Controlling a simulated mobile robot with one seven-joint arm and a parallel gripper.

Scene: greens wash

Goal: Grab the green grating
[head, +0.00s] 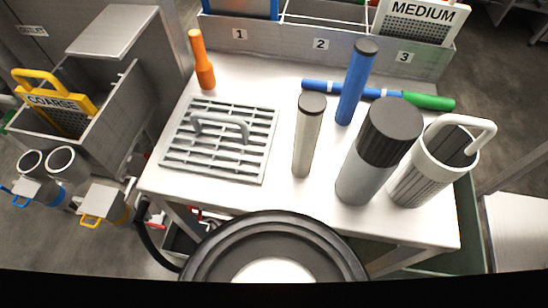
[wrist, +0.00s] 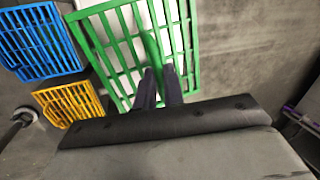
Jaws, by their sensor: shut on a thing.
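The green grating (wrist: 104,50) fills the upper middle of the wrist view, a flat frame of crossing bars. My gripper (wrist: 159,76) is shut on a green part near the middle of the grating, between its dark fingers. The exact grip point is partly hidden by the fingertips. My gripper does not show in the head view, and I cannot make out the green grating there.
A blue grating (wrist: 38,42) and a yellow grating (wrist: 70,103) are left of the green one. In the head view, a white table (head: 240,197) holds a grey grating (head: 213,160), an orange-handled tool (head: 202,62) and several cylinders. A bin with a yellow "COARSE" plate (head: 58,100) stands left.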

